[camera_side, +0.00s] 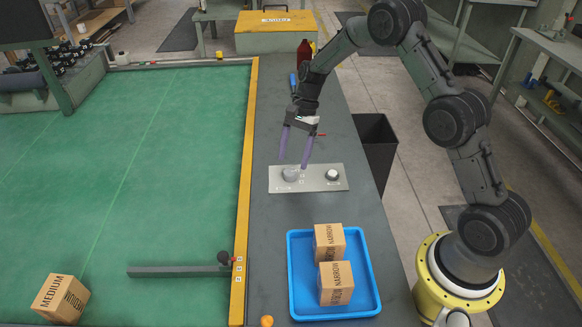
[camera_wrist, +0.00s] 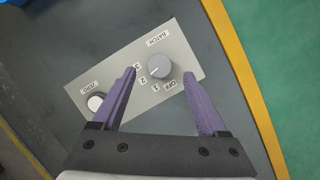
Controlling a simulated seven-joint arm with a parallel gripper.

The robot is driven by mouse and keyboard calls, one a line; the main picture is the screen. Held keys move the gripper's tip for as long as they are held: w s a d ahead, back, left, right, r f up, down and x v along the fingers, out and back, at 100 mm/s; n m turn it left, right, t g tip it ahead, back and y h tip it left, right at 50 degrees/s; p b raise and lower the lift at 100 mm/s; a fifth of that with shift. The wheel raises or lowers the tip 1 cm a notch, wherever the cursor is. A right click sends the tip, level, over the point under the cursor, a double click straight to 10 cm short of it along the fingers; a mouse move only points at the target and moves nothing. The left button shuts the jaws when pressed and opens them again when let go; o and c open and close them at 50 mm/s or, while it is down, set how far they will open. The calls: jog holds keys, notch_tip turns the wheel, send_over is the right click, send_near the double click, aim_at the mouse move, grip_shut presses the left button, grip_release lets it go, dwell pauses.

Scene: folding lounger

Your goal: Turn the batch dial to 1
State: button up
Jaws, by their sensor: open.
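The batch dial (camera_side: 290,174) is a grey round knob on the left of a light grey panel (camera_side: 310,186) on the bench. In the wrist view the dial (camera_wrist: 159,66) sits beside the word BATCH, with the marks 3, 2, 1 and OFF around it. I cannot clearly tell which mark it points to. My gripper (camera_side: 293,163) is open, its purple fingers pointing down over the dial. In the wrist view the fingers of my gripper (camera_wrist: 159,74) lie on either side of the dial, apart from it. Nothing is held.
A white ZERO knob (camera_side: 332,174) is on the same panel, to the right. A blue tray (camera_side: 297,270) with two NARROW boxes (camera_side: 335,283) stands in front. A yellow rail (camera_side: 245,180) borders the green surface (camera_side: 120,170) at left. A dark bin (camera_side: 376,145) is at right.

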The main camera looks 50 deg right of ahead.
aim_at(290, 172)
jog(key=shift+x, duration=1.95)
jog(key=shift+c, duration=0.3)
grip_shut()
